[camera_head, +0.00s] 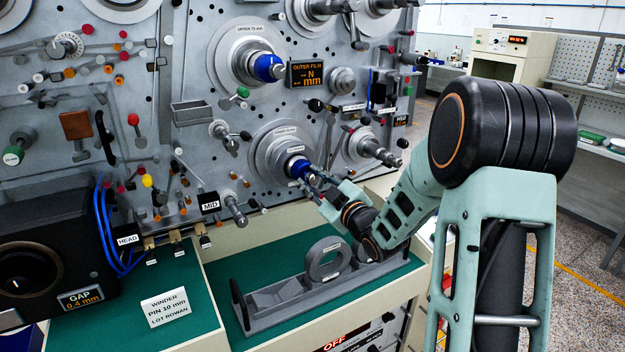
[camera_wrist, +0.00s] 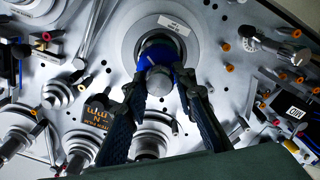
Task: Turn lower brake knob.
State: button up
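The lower brake knob (camera_head: 298,168) is a blue collar with a grey end cap, at the centre of the lower round hub (camera_head: 270,152) on the grey machine panel. In the wrist view, which is upside down, the blue knob (camera_wrist: 183,77) and its grey cap lie straight ahead. My gripper (camera_head: 308,178) is right in front of the knob in the head view. In the wrist view its two dark fingers (camera_wrist: 162,92) stand apart, one on each side of the knob. Whether the fingertips touch it cannot be told. Nothing else is between the fingers.
An upper blue knob (camera_head: 268,67) sits above, beside the outer film display (camera_head: 306,74). A grey spindle (camera_head: 370,146) juts out to the right. Below, a grey rack (camera_head: 275,312) holding rings stands on a green mat. Short pegs and levers crowd the panel at left.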

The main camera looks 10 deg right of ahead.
grip_shut()
jog(key=shift+m, duration=0.3)
jog(key=m+b, duration=0.2)
jog(key=m, duration=0.5)
jog(key=shift+d, duration=0.1)
jog(key=m+p, duration=0.1)
jog(key=m, duration=0.5)
jog(key=shift+w+r, duration=0.1)
jog(key=shift+r, duration=0.05)
jog(key=m+p, duration=0.1)
jog(key=m, duration=0.3)
jog(key=shift+d, duration=0.1)
jog(key=shift+m+p, duration=0.3)
